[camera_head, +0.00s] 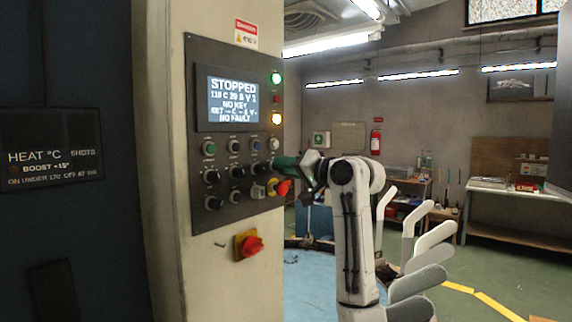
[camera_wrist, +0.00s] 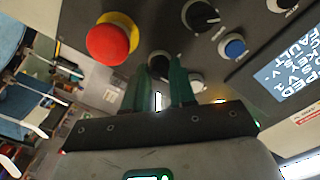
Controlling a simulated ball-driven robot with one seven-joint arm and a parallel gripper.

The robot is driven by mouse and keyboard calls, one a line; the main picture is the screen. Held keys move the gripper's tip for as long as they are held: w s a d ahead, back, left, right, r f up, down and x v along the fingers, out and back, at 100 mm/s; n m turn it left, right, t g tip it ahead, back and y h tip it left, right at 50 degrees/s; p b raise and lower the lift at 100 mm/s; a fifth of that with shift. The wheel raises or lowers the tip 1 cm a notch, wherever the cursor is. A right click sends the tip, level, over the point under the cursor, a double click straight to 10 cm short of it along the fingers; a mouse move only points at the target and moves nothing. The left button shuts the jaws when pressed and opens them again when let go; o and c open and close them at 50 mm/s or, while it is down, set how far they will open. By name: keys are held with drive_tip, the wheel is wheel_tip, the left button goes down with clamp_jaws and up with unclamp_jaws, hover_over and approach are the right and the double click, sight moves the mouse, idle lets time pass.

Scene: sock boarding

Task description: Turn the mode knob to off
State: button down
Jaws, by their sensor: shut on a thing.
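The control panel (camera_head: 227,190) stands on the left in the head view, with rows of black knobs and coloured buttons. The labels are too small to read, so I cannot tell which is the mode knob by name. My gripper (camera_head: 280,164) reaches the panel's right edge from the right. In the wrist view my gripper's green fingers (camera_wrist: 168,64) are shut around a dark knob (camera_wrist: 159,66). The fingers partly hide it, and its pointer direction cannot be seen.
A red emergency button (camera_wrist: 108,42) with a yellow ring is close beside the fingers. Another black knob (camera_wrist: 201,15) and a blue button (camera_wrist: 233,47) are near. The screen (camera_head: 234,100) reads STOPPED. A red rotary switch (camera_head: 248,245) sits below the panel.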

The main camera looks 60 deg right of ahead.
idle(0.3)
drive_tip(key=c, duration=0.9)
unclamp_jaws()
drive_tip(key=shift+s, duration=0.1)
drive_tip(key=b+v, duration=0.2)
drive_tip(key=v, duration=0.8)
drive_tip(key=shift+s+b, duration=0.35)
